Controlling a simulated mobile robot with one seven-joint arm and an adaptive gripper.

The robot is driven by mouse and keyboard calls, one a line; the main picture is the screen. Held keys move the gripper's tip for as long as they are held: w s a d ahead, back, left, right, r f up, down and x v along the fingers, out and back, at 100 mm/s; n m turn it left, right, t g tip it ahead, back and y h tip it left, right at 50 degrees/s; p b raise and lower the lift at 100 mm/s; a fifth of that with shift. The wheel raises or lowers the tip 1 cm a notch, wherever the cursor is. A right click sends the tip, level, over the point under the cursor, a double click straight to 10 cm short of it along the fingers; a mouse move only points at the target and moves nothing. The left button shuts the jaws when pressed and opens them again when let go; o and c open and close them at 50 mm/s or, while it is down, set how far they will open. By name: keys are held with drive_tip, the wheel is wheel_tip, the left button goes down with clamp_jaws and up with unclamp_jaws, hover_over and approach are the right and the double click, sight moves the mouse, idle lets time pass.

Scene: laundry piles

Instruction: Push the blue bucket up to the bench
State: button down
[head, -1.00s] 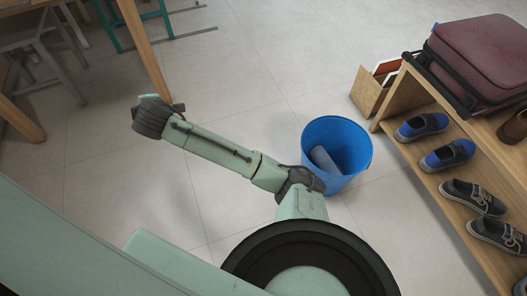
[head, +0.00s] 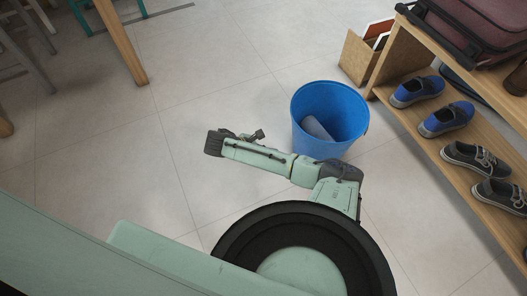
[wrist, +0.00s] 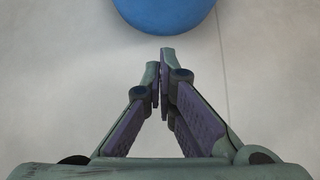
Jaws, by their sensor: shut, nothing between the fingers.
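The blue bucket (head: 316,103) stands upright on the tiled floor in the head view, with a grey rolled item (head: 317,128) inside it. The wooden bench (head: 396,58) is at the right; a floor gap lies between it and the bucket. My gripper (head: 258,134) is low over the floor, left of the bucket and apart from it. In the wrist view my gripper's fingers (wrist: 160,66) are shut and empty, and part of the bucket (wrist: 165,14) shows just beyond the tips, with a small gap.
A cardboard box (head: 359,57) stands beside the bench's far end. The bench carries a dark red suitcase (head: 478,25) on top and several shoes (head: 445,118) on its lower shelf. A wooden table leg (head: 122,42) stands at upper left. The middle floor is clear.

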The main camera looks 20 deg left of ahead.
drive_tip(key=b+x, duration=0.1)
drive_tip(key=x, duration=0.3)
drive_tip(key=shift+f, duration=0.15)
drive_tip(key=shift+w+d+b, duration=0.4)
drive_tip(key=shift+w+d, duration=0.5)
drive_tip(key=shift+d, duration=0.05)
drive_tip(key=shift+w+d, duration=0.55)
